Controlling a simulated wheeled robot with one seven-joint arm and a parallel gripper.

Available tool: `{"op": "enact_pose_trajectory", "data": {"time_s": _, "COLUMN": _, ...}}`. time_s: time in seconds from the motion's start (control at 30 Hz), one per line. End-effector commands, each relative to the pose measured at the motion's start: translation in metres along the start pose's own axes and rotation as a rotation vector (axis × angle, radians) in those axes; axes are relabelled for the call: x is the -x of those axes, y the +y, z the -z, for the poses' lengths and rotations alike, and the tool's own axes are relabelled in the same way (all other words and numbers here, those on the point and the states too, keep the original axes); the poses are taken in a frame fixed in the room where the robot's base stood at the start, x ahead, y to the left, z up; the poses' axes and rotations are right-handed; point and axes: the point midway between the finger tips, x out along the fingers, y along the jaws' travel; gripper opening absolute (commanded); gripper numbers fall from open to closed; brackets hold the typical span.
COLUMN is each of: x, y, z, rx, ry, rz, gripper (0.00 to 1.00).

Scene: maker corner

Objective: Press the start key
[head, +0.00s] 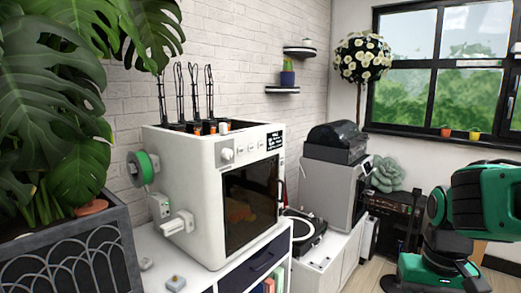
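A white 3D-printer-like machine (185,190) stands on the white cabinet at the left centre, its front turned to the right. Its upper front strip carries a round knob (227,154), a short row of small pale keys (251,147) and a small dark display (274,140). The key markings are too small to read, so I cannot tell which one is the start key. A dark window (250,203) fills the front below the strip. Part of my green and black arm shows at the right edge, well apart from the machine. My gripper is not in view.
A big-leaved plant in a dark planter (85,255) stands at the left. A green spool (144,168) is on the machine's left side. A turntable (303,232) and a grey machine (333,187) stand to its right. Open floor (367,274) shows at the lower right.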

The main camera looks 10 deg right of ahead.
Motion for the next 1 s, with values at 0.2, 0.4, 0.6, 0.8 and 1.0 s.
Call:
{"op": "enact_pose_trajectory", "data": {"time_s": 0.2, "x": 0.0, "y": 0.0, "z": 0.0, "rx": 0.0, "ry": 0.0, "rz": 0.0, "gripper": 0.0}}
{"op": "enact_pose_trajectory", "data": {"time_s": 0.4, "x": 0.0, "y": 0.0, "z": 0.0, "rx": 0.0, "ry": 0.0, "rz": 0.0, "gripper": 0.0}}
{"op": "enact_pose_trajectory", "data": {"time_s": 0.6, "x": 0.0, "y": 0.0, "z": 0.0, "rx": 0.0, "ry": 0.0, "rz": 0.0, "gripper": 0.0}}
{"op": "enact_pose_trajectory", "data": {"time_s": 0.8, "x": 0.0, "y": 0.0, "z": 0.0, "rx": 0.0, "ry": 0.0, "rz": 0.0, "gripper": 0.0}}
{"op": "enact_pose_trajectory", "data": {"time_s": 1.0, "x": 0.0, "y": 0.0, "z": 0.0, "rx": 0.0, "ry": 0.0, "rz": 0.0, "gripper": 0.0}}
